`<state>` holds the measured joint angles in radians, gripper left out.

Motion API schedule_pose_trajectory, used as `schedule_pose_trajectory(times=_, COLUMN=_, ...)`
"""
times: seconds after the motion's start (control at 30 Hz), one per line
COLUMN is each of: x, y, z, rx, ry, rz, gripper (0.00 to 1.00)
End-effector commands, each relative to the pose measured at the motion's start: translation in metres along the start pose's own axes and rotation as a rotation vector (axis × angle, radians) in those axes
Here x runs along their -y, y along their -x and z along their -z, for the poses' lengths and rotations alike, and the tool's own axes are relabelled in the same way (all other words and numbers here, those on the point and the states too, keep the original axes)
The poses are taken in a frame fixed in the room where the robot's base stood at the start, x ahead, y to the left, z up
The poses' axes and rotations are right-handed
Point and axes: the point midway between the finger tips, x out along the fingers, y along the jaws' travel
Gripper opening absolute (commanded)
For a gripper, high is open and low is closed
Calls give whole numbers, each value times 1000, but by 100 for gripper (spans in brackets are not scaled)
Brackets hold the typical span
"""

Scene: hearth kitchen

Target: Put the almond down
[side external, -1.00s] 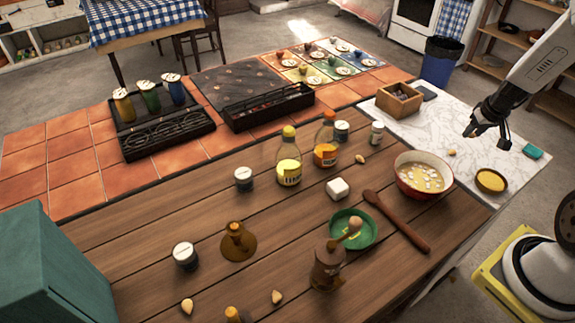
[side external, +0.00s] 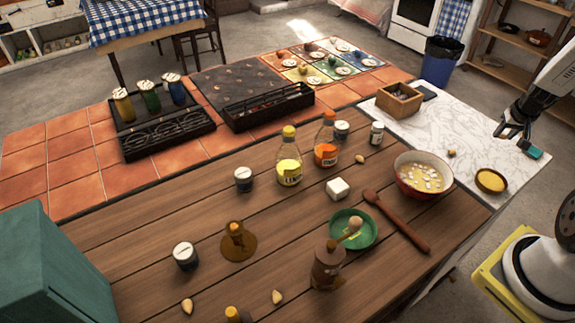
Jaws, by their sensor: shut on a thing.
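My gripper (side external: 513,131) is at the right, above the white marble counter (side external: 418,130), with its fingers pointing down. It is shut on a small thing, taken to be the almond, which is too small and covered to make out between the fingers. The fingertips overlap a teal block (side external: 535,154) in the picture. One loose almond (side external: 452,153) lies on the marble. Others lie on the wooden table: one near the bottles (side external: 360,159), and two at the front, a left one (side external: 187,306) and a right one (side external: 277,297).
A yellow-filled bowl (side external: 490,181) sits below my gripper in the picture. A red bowl with pale pieces (side external: 423,176) stands left of it. A wooden box (side external: 399,101) is at the marble's back. Bottles, a wooden spoon (side external: 396,221) and a green dish (side external: 371,237) crowd the table.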

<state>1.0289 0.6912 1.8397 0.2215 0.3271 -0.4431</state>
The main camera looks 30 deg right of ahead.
Motion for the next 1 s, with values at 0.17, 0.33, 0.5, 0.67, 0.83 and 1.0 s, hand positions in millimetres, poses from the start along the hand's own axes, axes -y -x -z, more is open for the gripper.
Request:
schedule_pose_trajectory(times=0.17, x=-1, y=-18, z=19, rx=1, ry=1, rz=1, gripper=0)
schedule_pose_trajectory(times=0.33, x=-2, y=-32, z=36, rx=0, ry=1, rz=0, gripper=0)
schedule_pose_trajectory(times=0.5, x=-3, y=-46, z=52, rx=0, ry=1, rz=0, gripper=0)
schedule_pose_trajectory(times=0.67, x=-4, y=-64, z=62, rx=2, ry=0, rz=1, gripper=0)
schedule_pose_trajectory(times=0.83, x=-4, y=-84, z=70, rx=1, ry=0, rz=0, gripper=0)
schedule_pose_trajectory(times=1.0, x=-5, y=-103, z=78, rx=1, ry=1, rz=1, gripper=0)
